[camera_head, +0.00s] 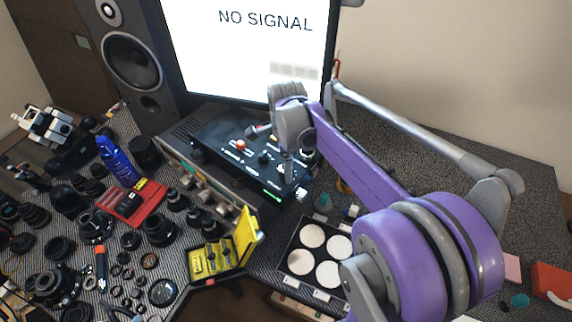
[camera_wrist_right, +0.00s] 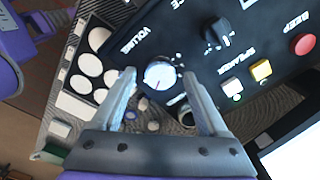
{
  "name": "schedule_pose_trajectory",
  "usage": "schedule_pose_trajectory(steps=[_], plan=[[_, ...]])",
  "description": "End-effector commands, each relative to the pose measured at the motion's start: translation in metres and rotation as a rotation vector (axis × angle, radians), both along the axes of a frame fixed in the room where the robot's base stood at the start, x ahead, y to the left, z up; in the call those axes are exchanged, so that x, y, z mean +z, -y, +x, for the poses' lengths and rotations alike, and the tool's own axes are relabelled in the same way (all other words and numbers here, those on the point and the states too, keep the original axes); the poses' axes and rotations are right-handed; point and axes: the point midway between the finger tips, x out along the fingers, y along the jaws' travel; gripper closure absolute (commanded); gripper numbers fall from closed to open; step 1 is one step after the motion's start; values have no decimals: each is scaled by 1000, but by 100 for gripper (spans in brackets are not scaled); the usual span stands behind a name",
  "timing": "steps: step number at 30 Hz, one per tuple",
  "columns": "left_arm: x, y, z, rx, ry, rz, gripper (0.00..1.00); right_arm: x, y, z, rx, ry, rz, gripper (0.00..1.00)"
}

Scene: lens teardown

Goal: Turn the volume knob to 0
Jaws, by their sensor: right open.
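The volume knob (camera_wrist_right: 160,75) is round with a bright silver-white top, beside the printed word VOLUME on the black control box (camera_wrist_right: 185,30). In the right wrist view my right gripper (camera_wrist_right: 159,80) is open, with one finger on each side of the knob. I cannot tell whether either finger touches it. In the head view the control box (camera_head: 225,150) stands below the monitor, and my right gripper (camera_head: 287,172) points down at its right part. The knob is hard to make out there behind the gripper. My left gripper is not in view.
A dark selector knob (camera_wrist_right: 218,35), a yellow button (camera_wrist_right: 261,70), a white button (camera_wrist_right: 232,87) and a red button (camera_wrist_right: 302,44) share the panel. A tray with white discs (camera_head: 283,262) and an open yellow case (camera_head: 245,235) stand in front. Lens parts crowd the left.

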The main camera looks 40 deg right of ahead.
Motion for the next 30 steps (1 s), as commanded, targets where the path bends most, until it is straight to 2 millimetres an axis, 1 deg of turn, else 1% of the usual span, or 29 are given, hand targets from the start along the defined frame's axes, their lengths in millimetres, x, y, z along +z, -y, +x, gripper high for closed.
schedule_pose_trajectory(steps=[8, 9, 14, 15, 20, 21, 22, 30], plan=[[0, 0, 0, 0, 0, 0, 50, -2, 0, 0, 1, 0, 0, 23], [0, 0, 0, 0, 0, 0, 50, -2, 0, 0, 0, 0, 0, 25], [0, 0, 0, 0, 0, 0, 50, -2, 0, 0, 1, 0, 0, 54], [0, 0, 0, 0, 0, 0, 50, -2, 0, 0, 1, 0, 0, 61], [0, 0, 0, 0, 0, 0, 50, -2, 0, 0, 1, 0, 0, 90], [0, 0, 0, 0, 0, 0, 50, -2, 0, 0, 1, 0, 0, 97], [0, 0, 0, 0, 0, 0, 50, -2, 0, 0, 1, 0, 0, 100], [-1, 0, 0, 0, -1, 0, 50, -2, 0, 0, 20, 0, 0, 100]])
